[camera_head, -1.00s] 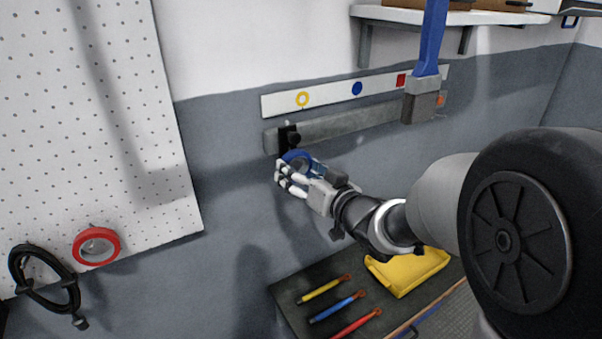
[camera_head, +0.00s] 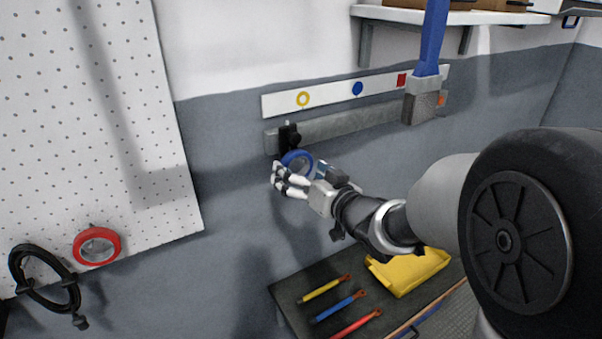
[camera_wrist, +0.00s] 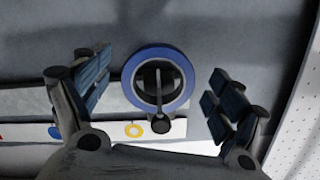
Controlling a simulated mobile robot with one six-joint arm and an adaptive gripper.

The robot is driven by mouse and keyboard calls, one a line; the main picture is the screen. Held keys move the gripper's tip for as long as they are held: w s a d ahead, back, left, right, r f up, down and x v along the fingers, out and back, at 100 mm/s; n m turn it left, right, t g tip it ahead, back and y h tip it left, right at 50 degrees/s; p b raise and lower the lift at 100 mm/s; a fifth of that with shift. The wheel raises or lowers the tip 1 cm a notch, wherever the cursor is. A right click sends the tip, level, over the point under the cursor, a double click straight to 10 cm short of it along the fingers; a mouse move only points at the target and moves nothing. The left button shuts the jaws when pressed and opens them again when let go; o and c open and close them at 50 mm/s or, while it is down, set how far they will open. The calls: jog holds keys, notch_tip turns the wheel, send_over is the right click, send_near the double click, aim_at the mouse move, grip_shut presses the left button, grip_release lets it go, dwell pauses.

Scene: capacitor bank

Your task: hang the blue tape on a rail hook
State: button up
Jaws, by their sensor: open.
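The blue tape (camera_head: 298,160) is a ring hanging at the left end of the grey rail (camera_head: 345,126), just below the black hook (camera_head: 289,138). In the wrist view the blue tape (camera_wrist: 158,78) faces me, with the dark hook (camera_wrist: 160,112) passing through its opening and its round tip toward me. My gripper (camera_head: 281,180) is open just below and in front of the tape. In the wrist view my gripper (camera_wrist: 158,90) has its fingers spread on both sides of the tape, with gaps, touching neither side.
A white label strip (camera_head: 330,92) with a yellow ring, blue dot and red square runs above the rail. A brush-like blue-handled tool (camera_head: 425,95) hangs at right. Red tape (camera_head: 97,262) and a black cable coil (camera_head: 22,265) hang on the pegboard at left. Several tools lie below.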

jog(key=v, duration=1.2)
jog(key=s+d+f+m+g+h+b, duration=0.1)
jog(key=s+d+f+m+h+b, duration=0.15)
jog(key=d+f+h+b, duration=0.35)
jog(key=s+d+f+m+g+h+b, duration=0.1)
jog(key=s+d+f+h+b, duration=0.2)
jog(key=d, duration=0.4)
jog(key=s+a+f+g+b, duration=0.1)
jog(key=s+f+g, duration=0.2)
jog(key=s, duration=0.7)
jog(key=s+a+f+g+b, duration=0.1)
jog(key=s+f+g, duration=0.3)
jog(key=s, duration=0.6)
notch_tip(320, 180, down, 3)
jog(key=shift+r+h+b, duration=0.2)
jog(key=shift+h+b, duration=0.1)
jog(key=shift+b, duration=0.4)
